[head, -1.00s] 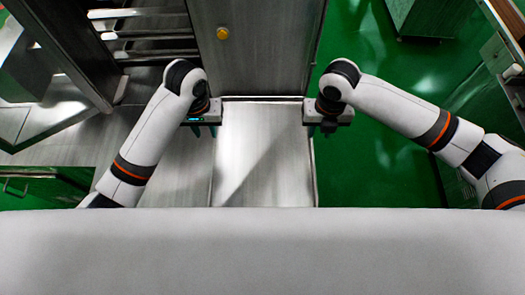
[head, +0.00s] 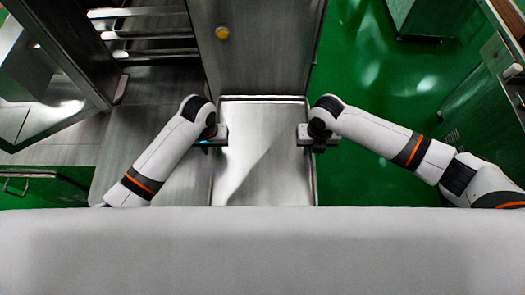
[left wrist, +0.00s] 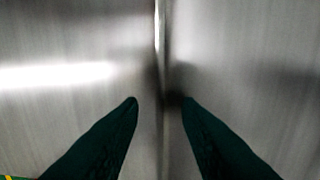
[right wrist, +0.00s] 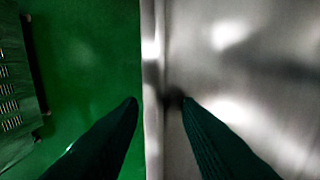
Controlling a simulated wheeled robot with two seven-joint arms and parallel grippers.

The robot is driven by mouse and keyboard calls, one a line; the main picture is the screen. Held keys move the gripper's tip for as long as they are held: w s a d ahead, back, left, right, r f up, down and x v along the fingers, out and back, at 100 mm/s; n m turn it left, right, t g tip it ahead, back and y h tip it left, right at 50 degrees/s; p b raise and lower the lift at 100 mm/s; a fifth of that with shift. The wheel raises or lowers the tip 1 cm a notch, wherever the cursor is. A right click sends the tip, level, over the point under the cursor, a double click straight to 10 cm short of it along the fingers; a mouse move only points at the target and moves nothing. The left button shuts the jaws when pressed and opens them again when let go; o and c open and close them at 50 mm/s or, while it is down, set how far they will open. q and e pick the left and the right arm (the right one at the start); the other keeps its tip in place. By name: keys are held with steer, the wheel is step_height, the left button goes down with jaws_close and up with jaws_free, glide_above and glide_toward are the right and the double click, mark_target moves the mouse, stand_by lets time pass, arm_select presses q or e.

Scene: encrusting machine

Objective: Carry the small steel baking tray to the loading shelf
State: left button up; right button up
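The steel baking tray (head: 265,170) lies flat in the middle of the head view, its near end hidden behind my white body. My left gripper (head: 214,143) is at the tray's left edge and my right gripper (head: 310,143) is at its right edge. In the left wrist view the two dark fingers (left wrist: 160,102) are apart, with the tray's rim (left wrist: 161,45) running between them. In the right wrist view the fingers (right wrist: 160,102) are also apart, on either side of the rim (right wrist: 151,50). Whether the fingers reach below the rim is unclear. The loading shelf cannot be identified for certain.
A steel cabinet (head: 258,60) with a yellow button (head: 222,33) stands just beyond the tray. A rack with metal rails (head: 145,32) is at the upper left. Green floor (head: 375,185) is open at the right, with more steel cabinets (head: 425,15) beyond.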

arm_select(q)
steer(key=shift+c, duration=0.3)
arm_select(e)
steer(key=shift+c, duration=0.3)
arm_select(q)
jaws_close()
arm_select(e)
jaws_close()
arm_select(q)
steer(key=shift+r, duration=0.1)
